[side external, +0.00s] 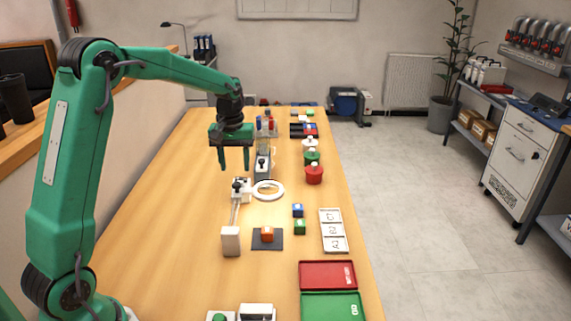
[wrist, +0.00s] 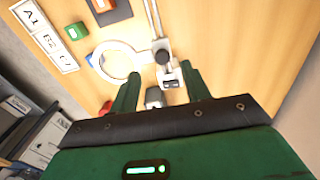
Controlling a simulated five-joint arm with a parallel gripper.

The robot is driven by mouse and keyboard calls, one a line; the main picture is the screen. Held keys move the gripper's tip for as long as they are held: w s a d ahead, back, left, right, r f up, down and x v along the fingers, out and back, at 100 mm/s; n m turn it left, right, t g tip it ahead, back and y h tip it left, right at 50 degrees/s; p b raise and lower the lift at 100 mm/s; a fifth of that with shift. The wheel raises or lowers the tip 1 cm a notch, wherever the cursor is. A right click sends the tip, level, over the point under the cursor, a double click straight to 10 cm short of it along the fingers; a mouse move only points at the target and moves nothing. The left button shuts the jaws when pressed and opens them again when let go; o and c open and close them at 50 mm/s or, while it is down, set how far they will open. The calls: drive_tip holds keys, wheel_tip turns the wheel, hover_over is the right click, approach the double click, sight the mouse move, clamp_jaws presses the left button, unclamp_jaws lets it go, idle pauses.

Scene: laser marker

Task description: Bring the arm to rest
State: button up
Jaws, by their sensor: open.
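My gripper (side external: 234,166) hangs over the table with its fingers pointing down. Its two green fingers are apart with nothing between them, and they also show spread in the wrist view (wrist: 158,86). It is above and behind the white ring (side external: 268,191), near a grey device (side external: 262,165). In the wrist view the white ring (wrist: 98,62) lies beyond the left finger. An orange cube (side external: 267,234) sits on a dark pad (side external: 258,244). A blue cube (side external: 298,210) and a green cube (side external: 300,227) stand to its right.
A white three-slot labelled tray (side external: 333,231) lies near the right table edge. A red tray (side external: 327,268) and a green tray (side external: 315,307) are in front. The table's left strip (side external: 170,210) is clear.

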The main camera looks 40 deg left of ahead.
drive_tip(key=s+d+r+m+t, duration=0.2)
drive_tip(key=s+d+r+m, duration=0.1)
drive_tip(key=s+d+r, duration=0.4)
drive_tip(key=s+d+r+m+t, duration=0.25)
drive_tip(key=s+d+r, duration=0.2)
drive_tip(key=s, duration=0.45)
drive_tip(key=s+d+f+m, duration=0.2)
drive_tip(key=s+d+m, duration=0.1)
drive_tip(key=s, duration=0.4)
drive_tip(key=shift+s+d+f+t, duration=0.15)
drive_tip(key=shift+s+f+t, duration=0.2)
drive_tip(key=shift+t, duration=0.1)
drive_tip(key=shift+r, duration=0.1)
drive_tip(key=shift+c, duration=0.2)
